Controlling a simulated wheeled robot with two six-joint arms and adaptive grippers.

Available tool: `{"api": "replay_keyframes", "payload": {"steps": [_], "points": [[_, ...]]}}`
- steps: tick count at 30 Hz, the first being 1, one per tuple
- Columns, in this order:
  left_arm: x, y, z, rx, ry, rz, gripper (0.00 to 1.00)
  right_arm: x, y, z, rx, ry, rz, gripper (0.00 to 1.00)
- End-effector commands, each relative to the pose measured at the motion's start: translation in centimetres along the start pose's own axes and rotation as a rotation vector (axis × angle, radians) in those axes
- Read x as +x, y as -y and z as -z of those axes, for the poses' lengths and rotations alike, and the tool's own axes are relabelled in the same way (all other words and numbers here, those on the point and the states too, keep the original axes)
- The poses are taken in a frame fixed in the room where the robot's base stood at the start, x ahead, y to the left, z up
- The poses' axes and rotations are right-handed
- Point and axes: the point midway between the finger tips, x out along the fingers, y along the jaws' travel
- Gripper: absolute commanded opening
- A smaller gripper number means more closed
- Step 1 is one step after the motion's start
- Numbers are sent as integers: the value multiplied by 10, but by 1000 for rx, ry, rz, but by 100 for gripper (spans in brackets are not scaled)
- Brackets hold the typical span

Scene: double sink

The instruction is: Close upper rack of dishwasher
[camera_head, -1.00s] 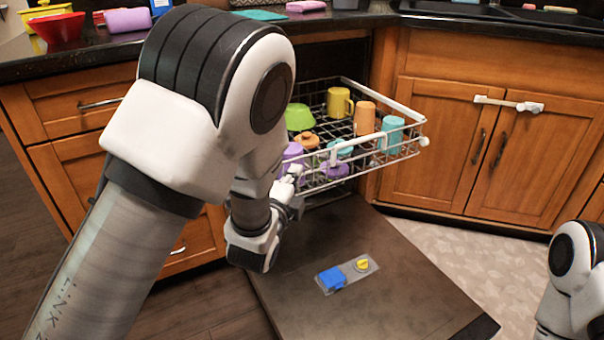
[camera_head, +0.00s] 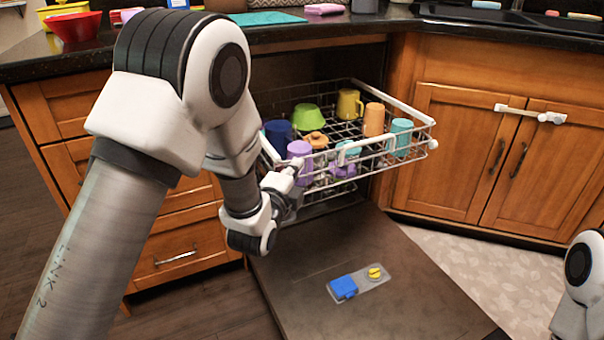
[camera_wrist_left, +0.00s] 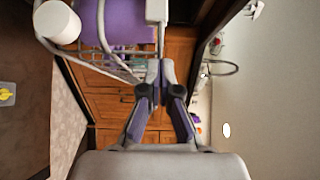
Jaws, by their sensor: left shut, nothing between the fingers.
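The dishwasher's upper rack (camera_head: 395,157) is pulled out over the lowered door (camera_head: 300,290). It is a wire basket with white rails, holding several cups and bowls. My left gripper (camera_head: 298,168) is at the rack's front, close to the purple cup. It is shut and empty. In the left wrist view its fingertips (camera_wrist_left: 160,66) meet just below the end of a white rail (camera_wrist_left: 158,12); whether they touch it I cannot tell. The rack's wires (camera_wrist_left: 98,52) lie to the left there. My right gripper is out of view; only part of my right arm shows.
The open door carries a blue and yellow dispenser (camera_head: 358,284). Wooden drawers (camera_head: 175,240) stand left of the dishwasher and a cabinet (camera_head: 450,140) stands right. The dark counter (camera_head: 330,30) runs above, with a red bowl (camera_head: 73,27) at the left.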

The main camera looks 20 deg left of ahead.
Motion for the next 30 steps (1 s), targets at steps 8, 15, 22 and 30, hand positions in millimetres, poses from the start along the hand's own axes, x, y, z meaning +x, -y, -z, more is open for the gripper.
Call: {"api": "replay_keyframes", "payload": {"steps": [8, 15, 22, 30], "points": [[51, 3, -53, -4, 7, 3, 0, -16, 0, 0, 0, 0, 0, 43], [98, 3, -101, -1, 5, 3, 0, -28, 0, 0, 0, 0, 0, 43], [139, 1, -141, 2, 4, 1, 0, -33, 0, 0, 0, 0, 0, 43], [169, 0, -170, 1, 1, 1, 0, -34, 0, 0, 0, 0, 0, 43]]}}
